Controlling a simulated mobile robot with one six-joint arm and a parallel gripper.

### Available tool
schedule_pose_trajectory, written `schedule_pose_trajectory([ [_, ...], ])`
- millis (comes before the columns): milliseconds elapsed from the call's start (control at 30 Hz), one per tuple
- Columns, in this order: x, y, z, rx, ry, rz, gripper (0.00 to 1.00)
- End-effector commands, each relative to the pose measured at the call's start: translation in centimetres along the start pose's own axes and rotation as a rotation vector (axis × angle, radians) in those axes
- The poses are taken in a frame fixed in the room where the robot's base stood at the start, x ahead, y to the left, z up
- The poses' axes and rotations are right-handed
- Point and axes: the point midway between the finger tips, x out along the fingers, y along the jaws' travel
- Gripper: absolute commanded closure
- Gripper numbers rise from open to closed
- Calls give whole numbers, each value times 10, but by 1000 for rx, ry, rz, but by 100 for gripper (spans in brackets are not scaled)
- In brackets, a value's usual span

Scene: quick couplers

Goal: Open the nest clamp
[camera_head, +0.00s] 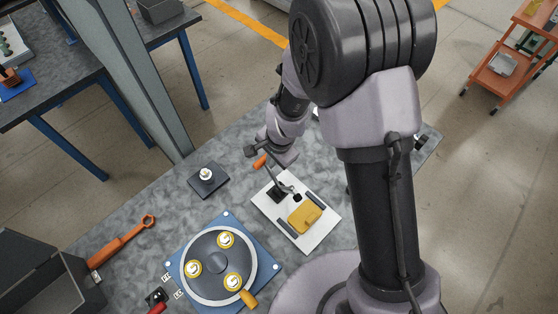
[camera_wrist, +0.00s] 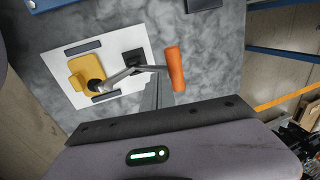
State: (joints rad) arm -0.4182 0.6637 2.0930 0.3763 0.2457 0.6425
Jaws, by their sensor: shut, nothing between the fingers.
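The nest is a white plate (camera_head: 264,203) bearing a yellow block (camera_head: 304,218) between two dark bars; it also shows in the wrist view (camera_wrist: 112,46). The clamp (camera_wrist: 132,72) has a dark base, grey metal links and a black pad (camera_wrist: 95,86) at the yellow block's edge. I cannot tell whether the pad presses on it. The clamp's orange handle (camera_wrist: 176,69) points away from the block and also shows in the head view (camera_head: 260,161). My gripper (camera_head: 272,156) is shut and empty close by the handle; its narrow grey fingers (camera_wrist: 152,95) show left of the handle. Contact is unclear.
A blue fixture (camera_head: 178,265) with a round disc and three brass couplers stands front left of the nest. A dark plate (camera_head: 208,184) with one coupler lies left of it. An orange wrench (camera_head: 122,240) and grey bin (camera_head: 38,280) are farther left. A steel post (camera_head: 130,80) rises behind.

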Motion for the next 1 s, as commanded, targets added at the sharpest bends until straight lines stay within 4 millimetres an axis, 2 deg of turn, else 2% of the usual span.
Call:
schedule_pose_trajectory([
  [433,4,-7,0,0,-1,1,100],
  [700,32,-40,0,-1,-1,-1,100],
  [1000,39,-45,0,0,-1,0,100],
])
